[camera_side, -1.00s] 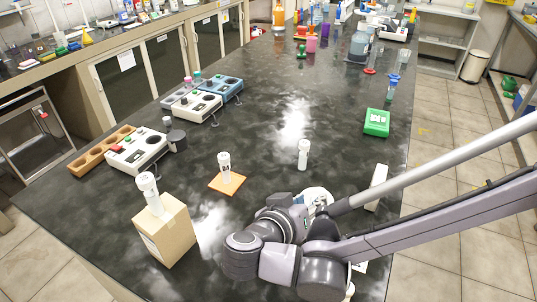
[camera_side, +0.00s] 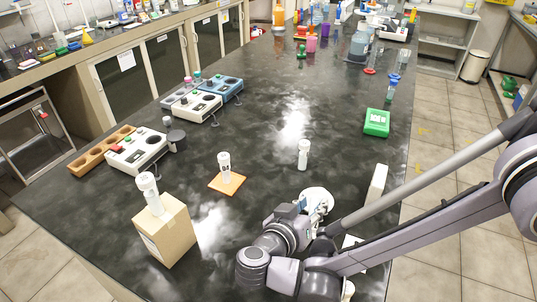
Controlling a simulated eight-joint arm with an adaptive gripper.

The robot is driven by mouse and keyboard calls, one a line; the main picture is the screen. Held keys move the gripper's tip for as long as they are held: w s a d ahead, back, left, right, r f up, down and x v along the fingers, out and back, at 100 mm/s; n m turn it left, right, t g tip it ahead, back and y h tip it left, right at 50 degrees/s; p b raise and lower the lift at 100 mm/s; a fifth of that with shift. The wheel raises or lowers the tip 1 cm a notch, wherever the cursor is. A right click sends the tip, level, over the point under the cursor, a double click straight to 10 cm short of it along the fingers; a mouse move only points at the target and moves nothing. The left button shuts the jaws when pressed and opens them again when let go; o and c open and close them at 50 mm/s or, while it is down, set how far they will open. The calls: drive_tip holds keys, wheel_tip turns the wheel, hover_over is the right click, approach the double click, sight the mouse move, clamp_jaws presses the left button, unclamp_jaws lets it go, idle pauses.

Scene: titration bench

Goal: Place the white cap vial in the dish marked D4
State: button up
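Three vials with pale caps stand in view: one on the cardboard box (camera_side: 170,240) at the front left, the vial (camera_side: 151,195); one on the orange pad (camera_side: 235,184), the vial (camera_side: 224,166); and one on the bare bench, the vial (camera_side: 303,154). Which of them is meant by the white cap vial I cannot tell. My gripper (camera_side: 322,212) is low at the front right of the bench, apart from all three vials; its fingers are too hidden to read. A white round thing (camera_side: 317,197), perhaps a dish, shows behind it. No D4 mark is readable.
A white upright block (camera_side: 377,184) stands right of my gripper. A green device (camera_side: 377,122) lies at the right edge. White and blue devices (camera_side: 137,150) and a brown rack (camera_side: 101,151) line the left edge.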

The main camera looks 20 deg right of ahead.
sight(313, 204)
drive_tip(key=x, duration=0.3)
drive_tip(key=shift+w+d+f, duration=0.2)
drive_tip(key=shift+f, duration=0.1)
drive_tip(key=shift+c, duration=0.3)
clamp_jaws()
wheel_tip(313, 204, up, 17)
drive_tip(key=w+d+f+n+t+y, duration=0.1)
drive_tip(key=w+d+f+n, duration=0.15)
drive_tip(key=d, duration=0.35)
drive_tip(key=w+d+f+n+t+y, duration=0.1)
drive_tip(key=w+d+f+t+y, duration=0.15)
drive_tip(key=d, duration=0.35)
drive_tip(key=s+d+n+y, duration=0.1)
drive_tip(key=d, duration=0.4)
drive_tip(key=s+d+f+n+t+y, duration=0.1)
drive_tip(key=d+n+y, duration=0.1)
drive_tip(key=d, duration=0.3)
drive_tip(key=shift+f, duration=0.25)
